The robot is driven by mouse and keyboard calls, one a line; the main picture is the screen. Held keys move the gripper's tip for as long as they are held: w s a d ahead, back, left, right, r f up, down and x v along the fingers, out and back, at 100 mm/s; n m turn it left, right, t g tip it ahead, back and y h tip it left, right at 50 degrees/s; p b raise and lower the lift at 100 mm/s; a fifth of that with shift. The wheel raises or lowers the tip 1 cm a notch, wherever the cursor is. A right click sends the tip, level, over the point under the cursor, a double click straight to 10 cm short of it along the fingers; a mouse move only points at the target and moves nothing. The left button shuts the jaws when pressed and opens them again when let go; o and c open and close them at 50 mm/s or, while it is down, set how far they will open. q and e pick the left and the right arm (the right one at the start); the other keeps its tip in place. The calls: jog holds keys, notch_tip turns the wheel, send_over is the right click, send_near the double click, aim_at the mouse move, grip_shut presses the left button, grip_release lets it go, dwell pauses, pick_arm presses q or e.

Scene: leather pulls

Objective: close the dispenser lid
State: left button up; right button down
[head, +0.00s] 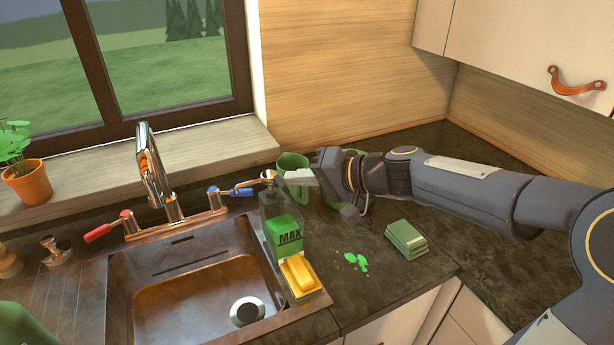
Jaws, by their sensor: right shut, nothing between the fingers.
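The dispenser (283,230) stands at the right rim of the sink. It has a green body marked MAX, a dark grey upper part and a yellow sponge (298,273) in a holder at its front. A small metallic piece at its top reaches left; I cannot tell whether this is the lid, nor how far the lid is open. My right gripper (300,177) is shut and empty, just above and right of the dispenser's top. I cannot tell whether it touches the dispenser. My left gripper is not in view.
A green mug (291,162) stands behind my right gripper. The tap (158,175), with red and blue handles, is left of the dispenser, behind the sink (190,290).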

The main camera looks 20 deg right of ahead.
aim_at(284, 185)
jog(key=shift+s+a+r+n+h+p, duration=0.2)
jog(key=shift+a+n+h+p, duration=0.15)
jog(key=shift+a, duration=0.2)
jog(key=a+h+p, duration=0.1)
jog(key=a+n+h+p, duration=0.1)
jog(key=shift+s+f+g+p, duration=0.15)
jog(key=shift+f+g+p, duration=0.05)
jog(key=shift+g+p, duration=0.15)
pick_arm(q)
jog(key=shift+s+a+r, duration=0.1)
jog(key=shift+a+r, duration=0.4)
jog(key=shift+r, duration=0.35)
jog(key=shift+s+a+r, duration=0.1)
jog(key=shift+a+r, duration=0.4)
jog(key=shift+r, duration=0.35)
pick_arm(e)
jog(key=a+f+n+h, duration=0.1)
jog(key=a+f+h, duration=0.1)
jog(key=a+f, duration=0.3)
jog(key=shift+s+f, duration=0.35)
jog(key=shift+s, duration=0.1)
jog(key=shift+f, duration=0.15)
